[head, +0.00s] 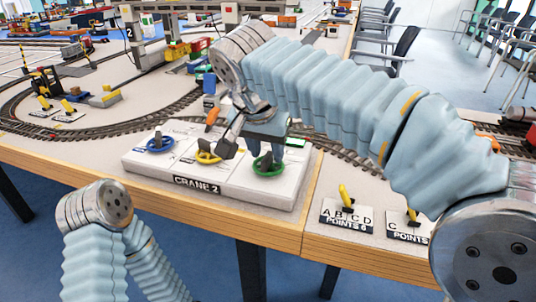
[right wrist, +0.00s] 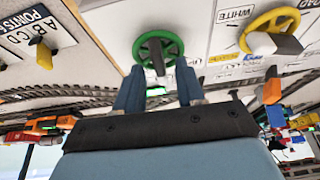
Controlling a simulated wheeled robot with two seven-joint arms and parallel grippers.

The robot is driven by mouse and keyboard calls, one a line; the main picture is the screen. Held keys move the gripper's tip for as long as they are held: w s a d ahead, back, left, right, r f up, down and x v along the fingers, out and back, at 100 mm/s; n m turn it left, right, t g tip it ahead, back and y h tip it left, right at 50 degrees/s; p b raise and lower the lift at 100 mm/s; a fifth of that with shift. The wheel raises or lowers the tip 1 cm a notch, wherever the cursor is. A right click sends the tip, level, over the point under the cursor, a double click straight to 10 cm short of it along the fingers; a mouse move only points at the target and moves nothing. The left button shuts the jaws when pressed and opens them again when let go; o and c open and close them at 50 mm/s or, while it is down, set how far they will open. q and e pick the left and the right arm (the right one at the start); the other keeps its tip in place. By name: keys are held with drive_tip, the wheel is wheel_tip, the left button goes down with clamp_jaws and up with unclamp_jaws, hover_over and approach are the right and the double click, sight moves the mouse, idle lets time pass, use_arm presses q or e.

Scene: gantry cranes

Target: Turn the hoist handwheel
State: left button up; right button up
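The Crane 2 control box (head: 135,160) is a pale slab near the table's front edge with blue (head: 160,143), yellow (head: 207,154) and green handwheels. I cannot read which one is labelled hoist. My right gripper (head: 267,154) points down at the green handwheel (head: 268,168), with its two fingers apart over the rim. In the right wrist view, the green wheel (right wrist: 158,40) sits just beyond the fingertips (right wrist: 159,78), centred between them. Whether they touch it is unclear. The yellow wheel (right wrist: 268,22) is off to the side. My left gripper is out of view.
Yellow points levers (head: 345,196) stand on small plates right of the box. Curved railway track (head: 95,133) runs behind it, and model gantry cranes (head: 150,50) stand further back. My left arm is low at the left, in front of the table. Chairs (head: 385,48) stand beyond the table.

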drive_tip(key=shift+w+d+f, duration=0.1)
drive_tip(key=shift+w+f, duration=0.15)
drive_tip(key=shift+f, duration=0.35)
clamp_jaws()
drive_tip(key=shift+n, duration=0.4)
drive_tip(key=n+y, duration=0.1)
drive_tip(key=n, duration=0.2)
drive_tip(key=shift+d+r+n+y, duration=0.1)
drive_tip(key=shift+d+n+y, duration=0.05)
drive_tip(key=shift+n+y, duration=0.25)
drive_tip(key=shift+d+n+y+p, duration=0.1)
drive_tip(key=shift+n+y+p, duration=0.5)
drive_tip(key=shift+n, duration=0.85)
drive_tip(key=shift+n+y+p, duration=0.5)
drive_tip(key=shift+n+p, duration=0.05)
drive_tip(key=shift+n, duration=0.9)
drive_tip(key=shift+g, duration=0.3)
